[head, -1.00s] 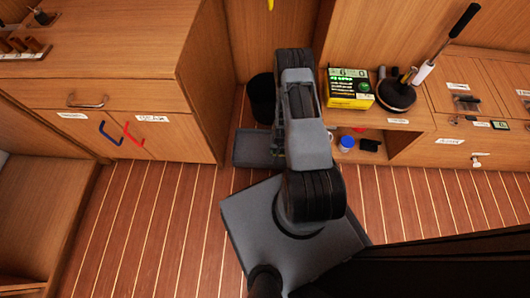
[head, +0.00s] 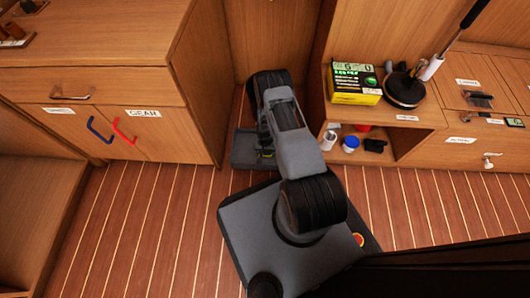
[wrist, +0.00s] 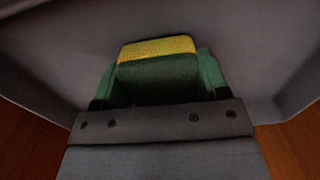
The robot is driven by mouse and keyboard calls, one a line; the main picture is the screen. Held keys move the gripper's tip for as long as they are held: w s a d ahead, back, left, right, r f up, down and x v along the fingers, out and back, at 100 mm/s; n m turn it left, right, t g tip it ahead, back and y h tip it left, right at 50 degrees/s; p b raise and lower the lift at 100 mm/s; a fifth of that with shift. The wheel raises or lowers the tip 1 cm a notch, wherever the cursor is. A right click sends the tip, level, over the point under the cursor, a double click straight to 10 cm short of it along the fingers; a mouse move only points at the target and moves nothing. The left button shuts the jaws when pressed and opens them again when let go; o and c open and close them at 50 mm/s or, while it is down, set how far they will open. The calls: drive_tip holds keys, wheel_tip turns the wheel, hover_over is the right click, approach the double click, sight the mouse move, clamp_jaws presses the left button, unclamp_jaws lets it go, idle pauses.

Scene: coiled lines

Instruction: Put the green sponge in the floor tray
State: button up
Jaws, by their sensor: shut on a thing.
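The sponge (wrist: 158,70), dark green with a yellow layer, is between the two fingers of my gripper (wrist: 158,78) in the wrist view. My gripper is shut on it. The grey floor tray (wrist: 60,50) surrounds the sponge in that view, with its walls sloping up on both sides. I cannot tell whether the sponge touches the tray bottom. In the head view the tray (head: 243,150) lies on the floor in front of the cabinets, partly hidden by my arm. My gripper is mostly hidden there, over the tray.
A wooden cabinet (head: 110,80) with a blue and a red handle stands at left. At right, a shelf holds a green and yellow box (head: 352,82) and a dark round coil (head: 405,90). A blue-lidded jar (head: 350,144) sits below. The striped floor (head: 130,220) is clear at left.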

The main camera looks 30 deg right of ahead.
drive_tip(key=shift+f, duration=0.4)
drive_tip(key=o, duration=0.9)
